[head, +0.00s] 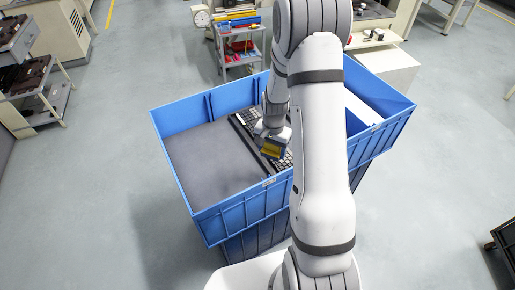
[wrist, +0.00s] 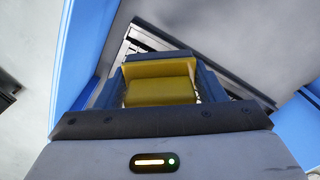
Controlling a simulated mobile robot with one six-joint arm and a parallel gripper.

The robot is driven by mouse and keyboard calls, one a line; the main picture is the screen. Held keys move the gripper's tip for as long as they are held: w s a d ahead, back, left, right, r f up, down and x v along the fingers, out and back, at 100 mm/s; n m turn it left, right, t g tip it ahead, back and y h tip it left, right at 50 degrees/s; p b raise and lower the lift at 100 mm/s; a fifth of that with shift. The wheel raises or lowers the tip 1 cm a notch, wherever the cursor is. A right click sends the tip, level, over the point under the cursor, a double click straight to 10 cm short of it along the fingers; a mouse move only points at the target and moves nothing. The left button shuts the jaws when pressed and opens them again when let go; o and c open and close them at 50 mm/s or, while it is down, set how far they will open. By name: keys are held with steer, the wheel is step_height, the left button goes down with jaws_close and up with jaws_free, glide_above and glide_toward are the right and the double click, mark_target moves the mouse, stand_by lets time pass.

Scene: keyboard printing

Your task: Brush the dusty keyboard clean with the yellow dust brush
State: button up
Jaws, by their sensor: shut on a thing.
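The keyboard (head: 243,128) is dark with rows of keys and lies in the blue crate on a grey surface, partly hidden by my arm. My gripper (head: 272,146) is over the keyboard's nearer half, shut on the yellow dust brush (head: 272,151). In the wrist view the yellow brush (wrist: 160,82) sits between the fingers of my gripper (wrist: 160,88). A corner of the keyboard (wrist: 140,40) shows behind it. The bristles are hidden, so I cannot tell whether they touch the keys. Dust on the keys is too small to make out.
The blue crate (head: 240,211) has raised walls around the keyboard. Its left part is a bare grey surface (head: 205,160). A white item (head: 362,108) lies in its right part. A shelf cart (head: 240,45) stands behind, with open floor to the left.

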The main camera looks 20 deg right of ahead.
steer(key=s+d+r+m+p, duration=0.2)
steer(key=d+r+m+p, duration=0.15)
steer(key=d+m, duration=0.3)
steer(key=shift+m, duration=0.25)
steer(key=f+b, duration=0.2)
steer(key=f, duration=0.1)
steer(key=f+b, duration=0.2)
steer(key=f, duration=0.1)
steer(key=f+b, duration=0.2)
steer(key=f, duration=0.2)
steer(key=shift+w+a, duration=0.2)
steer(key=shift+a, duration=0.1)
steer(key=shift+f, duration=0.15)
steer(key=shift+f+b, duration=2.35)
steer(key=shift+f, duration=0.05)
steer(key=shift+w+d, duration=0.15)
steer(key=shift+d, duration=0.55)
steer(key=shift+w+d, duration=0.15)
steer(key=shift+d, duration=0.5)
steer(key=shift+d, duration=0.1)
